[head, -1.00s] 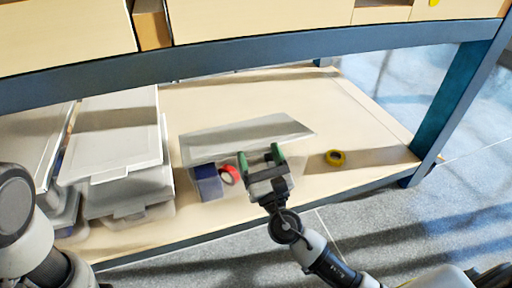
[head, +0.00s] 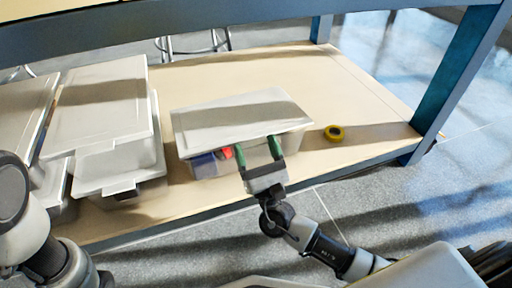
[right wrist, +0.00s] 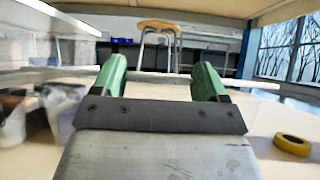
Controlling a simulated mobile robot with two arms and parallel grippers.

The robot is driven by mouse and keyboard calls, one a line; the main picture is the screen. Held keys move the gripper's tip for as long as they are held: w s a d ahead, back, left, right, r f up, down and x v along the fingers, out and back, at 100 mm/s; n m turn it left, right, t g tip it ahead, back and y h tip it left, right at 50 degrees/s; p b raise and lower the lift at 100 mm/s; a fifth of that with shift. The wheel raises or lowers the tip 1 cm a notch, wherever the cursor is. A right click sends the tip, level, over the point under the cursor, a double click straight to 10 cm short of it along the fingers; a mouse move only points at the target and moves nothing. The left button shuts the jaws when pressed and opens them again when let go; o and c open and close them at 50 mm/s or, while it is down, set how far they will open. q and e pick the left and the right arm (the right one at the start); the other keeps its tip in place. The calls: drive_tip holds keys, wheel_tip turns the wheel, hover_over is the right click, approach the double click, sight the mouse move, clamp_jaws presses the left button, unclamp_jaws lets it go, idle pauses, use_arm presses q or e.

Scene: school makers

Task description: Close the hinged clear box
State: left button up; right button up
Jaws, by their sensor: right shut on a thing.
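The hinged clear box (head: 294,143) stands on the lower shelf, right of the stacked boxes. Its pale lid (head: 235,116) lies low over it at a slight tilt, and a gap shows along the front. A blue item (head: 203,165) and a red item (head: 226,154) show inside. My right gripper (head: 258,150) is at the box's front, its green fingers on the lid's front edge. In the right wrist view the lid edge runs as a thin pale band between the fingers (right wrist: 160,72). My left arm shows at the left, but its gripper is out of view.
Several lidded storage boxes (head: 100,95) stand stacked at the left of the shelf (head: 350,95). A yellow tape roll (head: 334,133) lies right of the clear box. A blue table leg (head: 442,97) stands at the right. The shelf behind the box is clear.

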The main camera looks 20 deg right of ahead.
drive_tip(key=o, duration=1.3)
drive_tip(key=shift+r, duration=0.1)
drive_tip(key=p+v, duration=0.3)
drive_tip(key=v, duration=0.7)
drive_tip(key=shift+s+f, duration=0.3)
drive_tip(key=shift+s+d, duration=0.1)
drive_tip(key=shift+s, duration=0.05)
